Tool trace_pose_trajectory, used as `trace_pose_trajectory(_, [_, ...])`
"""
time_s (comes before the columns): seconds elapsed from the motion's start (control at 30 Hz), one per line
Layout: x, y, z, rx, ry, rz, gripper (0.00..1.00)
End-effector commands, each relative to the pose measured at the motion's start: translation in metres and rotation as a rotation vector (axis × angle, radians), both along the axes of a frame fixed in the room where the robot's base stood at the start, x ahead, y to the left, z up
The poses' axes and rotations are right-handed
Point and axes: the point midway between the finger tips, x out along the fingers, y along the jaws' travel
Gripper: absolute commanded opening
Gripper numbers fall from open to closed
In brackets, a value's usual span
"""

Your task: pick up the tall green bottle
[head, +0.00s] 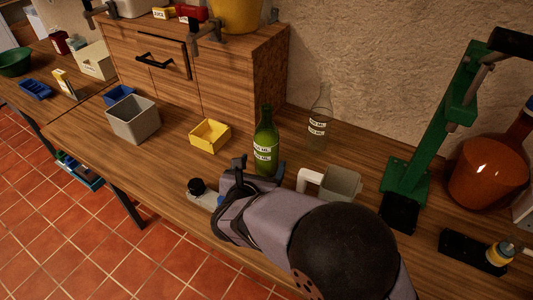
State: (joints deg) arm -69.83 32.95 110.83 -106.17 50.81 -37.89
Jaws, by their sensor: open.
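The tall green bottle (266,142) stands upright on the wooden table, with white labels on its side. My gripper (255,167) is just in front of the bottle, with its fingers near the bottle's lower part. One finger shows at the bottle's left and another at its right. The jaws are open. My arm hides the bottle's base, so I cannot tell whether the fingers touch it.
A clear bottle (319,117) stands behind right. A grey cup with a white handle (341,184) is close at right. A yellow bin (210,136) and a grey bin (133,120) are left. A green press (440,130) stands right. A small black-topped item (197,187) is left of my gripper.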

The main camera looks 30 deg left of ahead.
Motion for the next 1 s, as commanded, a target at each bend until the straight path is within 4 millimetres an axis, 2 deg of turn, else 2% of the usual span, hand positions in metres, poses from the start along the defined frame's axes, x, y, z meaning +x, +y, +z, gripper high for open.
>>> trace_pose_trajectory(0.4, [0.040, 0.009, -0.017, -0.001, 0.001, -0.001, 0.75])
trace_pose_trajectory(0.7, [0.043, 0.010, -0.020, 0.000, 0.001, 0.000, 0.75])
trace_pose_trajectory(0.73, [0.043, 0.010, -0.020, 0.000, 0.001, 0.000, 0.73])
trace_pose_trajectory(0.77, [0.043, 0.010, -0.020, 0.000, 0.001, 0.000, 0.66])
trace_pose_trajectory(0.97, [0.043, 0.010, -0.020, 0.000, 0.001, 0.000, 0.18])
trace_pose_trajectory(1.0, [0.044, 0.011, -0.016, 0.005, -0.006, -0.001, 0.17])
